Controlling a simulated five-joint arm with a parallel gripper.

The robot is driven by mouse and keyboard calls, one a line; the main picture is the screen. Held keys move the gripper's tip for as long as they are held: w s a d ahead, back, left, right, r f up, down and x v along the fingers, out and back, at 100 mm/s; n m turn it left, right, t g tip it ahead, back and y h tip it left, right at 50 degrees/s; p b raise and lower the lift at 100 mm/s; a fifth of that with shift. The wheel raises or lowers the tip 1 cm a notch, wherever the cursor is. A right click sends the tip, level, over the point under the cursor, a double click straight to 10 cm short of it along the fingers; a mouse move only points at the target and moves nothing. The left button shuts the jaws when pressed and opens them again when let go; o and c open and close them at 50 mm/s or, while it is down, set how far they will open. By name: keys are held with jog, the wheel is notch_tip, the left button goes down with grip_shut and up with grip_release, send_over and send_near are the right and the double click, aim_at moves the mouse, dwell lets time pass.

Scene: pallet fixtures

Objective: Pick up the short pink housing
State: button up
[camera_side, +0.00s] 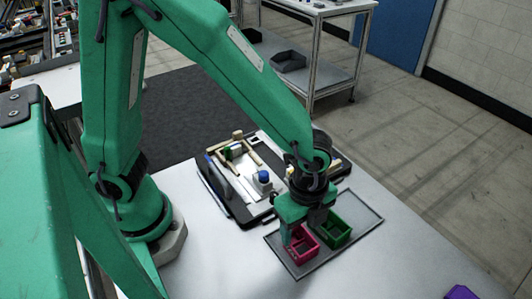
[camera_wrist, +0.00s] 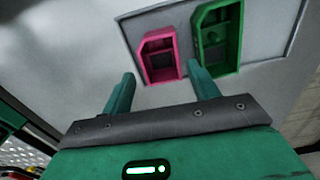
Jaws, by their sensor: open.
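The short pink housing (camera_side: 302,247) is an open box on a grey tray (camera_side: 363,226) in the side view. In the wrist view the pink housing (camera_wrist: 143,53) lies just beyond my fingertips, more toward the right finger. My gripper (camera_side: 303,226) is over the left part of the tray, close to the pink housing, and hides part of it. In the wrist view my gripper (camera_wrist: 160,72) is open, with nothing between its fingers. A green housing (camera_side: 336,232) stands right beside the pink one, and it also shows in the wrist view (camera_wrist: 238,35).
A pallet fixture (camera_side: 240,209) with a blue-capped part (camera_side: 264,177) and several small pieces stands behind the tray, to its left. A purple object (camera_side: 461,293) lies at the lower right. The white table is clear in front of the tray.

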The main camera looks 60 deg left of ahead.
aim_at(299, 247)
jog(key=shift+f, duration=0.1)
jog(key=shift+f, duration=2.5)
jog(key=shift+c, duration=0.2)
jog(key=c, duration=0.8)
